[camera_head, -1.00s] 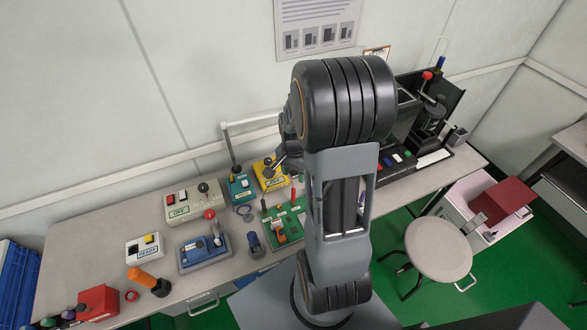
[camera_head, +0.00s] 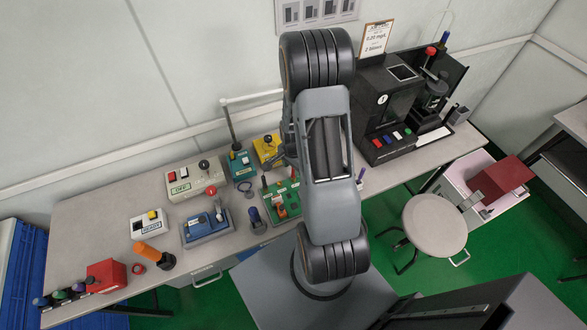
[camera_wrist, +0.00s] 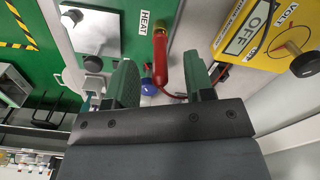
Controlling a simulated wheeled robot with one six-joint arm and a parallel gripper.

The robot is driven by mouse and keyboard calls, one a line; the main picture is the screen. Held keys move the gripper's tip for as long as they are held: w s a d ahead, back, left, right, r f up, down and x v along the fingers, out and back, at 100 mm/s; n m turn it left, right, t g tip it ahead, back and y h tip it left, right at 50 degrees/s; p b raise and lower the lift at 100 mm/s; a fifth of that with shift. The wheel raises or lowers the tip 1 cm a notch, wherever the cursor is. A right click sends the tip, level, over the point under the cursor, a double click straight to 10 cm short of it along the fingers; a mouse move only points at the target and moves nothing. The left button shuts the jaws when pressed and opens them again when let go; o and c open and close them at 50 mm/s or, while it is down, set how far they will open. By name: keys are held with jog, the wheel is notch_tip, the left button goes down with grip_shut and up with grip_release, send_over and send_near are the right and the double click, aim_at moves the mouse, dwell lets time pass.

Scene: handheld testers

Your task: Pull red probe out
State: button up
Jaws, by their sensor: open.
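The red probe (camera_wrist: 160,62) shows in the wrist view as a red handle with a brass-coloured end. A red lead runs from it to the right. My gripper (camera_wrist: 158,75) is open, with one green fingertip on each side of the probe and visible gaps to both. The probe's far end is near the edge of a green board (camera_wrist: 108,60) marked HEAT; I cannot tell how it is seated.
A yellow VOLT box (camera_wrist: 257,52) reading OFF with a black knob stands close on the right in the wrist view. A teal box (camera_head: 240,166) and a blue tester (camera_head: 207,228) stand left of the board. A black machine (camera_head: 384,105) stands right of my arm.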

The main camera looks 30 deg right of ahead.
jog(key=shift+f, duration=1.15)
jog(key=shift+c, duration=0.2)
grip_shut()
